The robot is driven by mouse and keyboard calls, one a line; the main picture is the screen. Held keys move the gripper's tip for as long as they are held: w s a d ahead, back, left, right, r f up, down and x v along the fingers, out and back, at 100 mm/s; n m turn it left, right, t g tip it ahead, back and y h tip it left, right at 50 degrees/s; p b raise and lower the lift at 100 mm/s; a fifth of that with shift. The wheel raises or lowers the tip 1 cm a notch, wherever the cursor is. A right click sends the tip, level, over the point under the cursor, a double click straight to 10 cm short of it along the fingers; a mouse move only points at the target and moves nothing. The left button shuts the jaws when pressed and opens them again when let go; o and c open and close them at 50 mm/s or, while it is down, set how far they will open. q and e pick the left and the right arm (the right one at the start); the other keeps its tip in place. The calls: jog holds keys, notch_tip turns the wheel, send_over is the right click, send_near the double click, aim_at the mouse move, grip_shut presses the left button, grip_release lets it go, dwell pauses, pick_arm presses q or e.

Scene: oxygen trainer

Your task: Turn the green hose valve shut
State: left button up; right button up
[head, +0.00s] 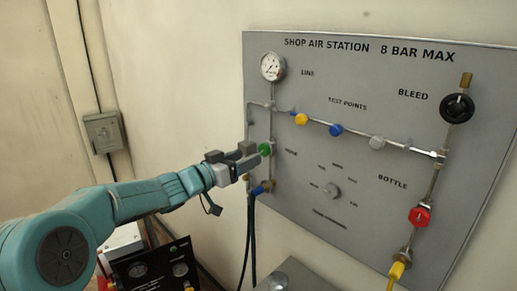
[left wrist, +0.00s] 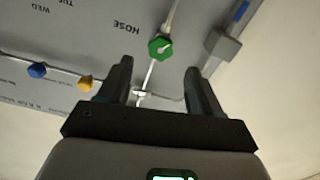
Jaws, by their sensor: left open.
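The green hose valve (head: 265,149) is a small green knob on a pipe at the left side of the grey panel (head: 350,75). In the left wrist view the green hose valve (left wrist: 160,47) shows as a hexagonal knob beside the word HOSE. My left gripper (head: 247,158) reaches in from the left and is close to the knob in the head view. In the left wrist view my left gripper (left wrist: 158,80) is open, its two fingers apart and empty. The knob appears beyond the fingertips, between their lines, and not touched. My right gripper is not in view.
A gauge (head: 272,67) sits above the valve. Yellow (head: 301,119), blue (head: 336,130) and grey (head: 377,142) test knobs lie to the right. A black bleed knob (head: 457,108) and red bottle valve (head: 419,216) are farther right. A blue hose fitting (head: 259,189) with dark hoses hangs below.

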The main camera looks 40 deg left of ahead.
aim_at(262, 149)
pick_arm(q)
jog(key=w, duration=0.4)
jog(key=w+d+p, duration=0.1)
jog(key=w, duration=0.1)
jog(key=shift+s, duration=0.1)
jog(key=shift+s, duration=0.1)
jog(key=c, duration=1)
